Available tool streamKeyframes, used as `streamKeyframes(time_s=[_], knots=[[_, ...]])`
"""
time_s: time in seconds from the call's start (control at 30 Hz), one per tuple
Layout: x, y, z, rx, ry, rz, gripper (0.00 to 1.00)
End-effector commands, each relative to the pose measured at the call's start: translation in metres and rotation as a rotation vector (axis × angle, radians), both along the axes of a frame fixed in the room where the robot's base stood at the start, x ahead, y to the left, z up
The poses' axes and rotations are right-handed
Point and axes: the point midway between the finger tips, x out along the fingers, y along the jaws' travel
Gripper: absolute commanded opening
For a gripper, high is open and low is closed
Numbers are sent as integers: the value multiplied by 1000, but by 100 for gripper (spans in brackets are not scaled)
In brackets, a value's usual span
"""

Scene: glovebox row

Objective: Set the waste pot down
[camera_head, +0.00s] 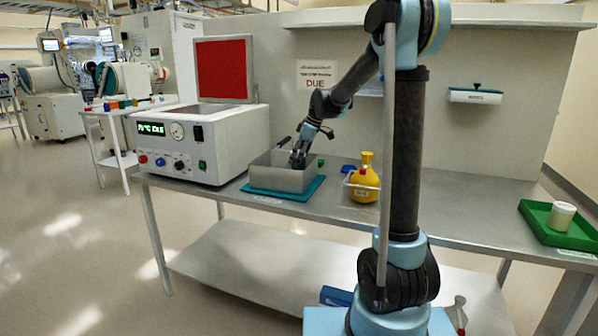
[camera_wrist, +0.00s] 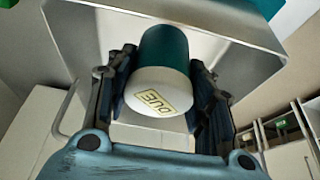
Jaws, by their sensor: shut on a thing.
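The waste pot (camera_wrist: 165,75) shows in the wrist view as a short cylinder, dark teal at the far part and cream at the near end, with a yellow label reading DUE. My gripper (camera_wrist: 168,100) is shut on it, one finger on each side. In the head view my gripper (camera_head: 298,160) is down at the open metal bin (camera_head: 283,180), which stands on a teal mat (camera_head: 262,192) on the bench. The pot is mostly hidden there by the gripper and bin wall. I cannot tell whether the pot touches the bin floor.
A white instrument with an open red-lined lid (camera_head: 200,145) stands left of the bin. A yellow flask (camera_head: 364,180) sits in a clear holder to the right. A green tray (camera_head: 540,215) with a cream pot (camera_head: 561,217) lies at the far right.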

Motion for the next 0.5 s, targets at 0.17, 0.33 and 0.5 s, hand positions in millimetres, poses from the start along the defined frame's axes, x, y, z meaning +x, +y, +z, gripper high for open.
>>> streamKeyframes(time_s=[0.17, 0.33, 0.5], knots=[[0, 1, -10, 0, 0, 1, 20], [0, 1, -26, 0, 0, 1, 20], [0, 1, -47, 0, 0, 1, 20]])
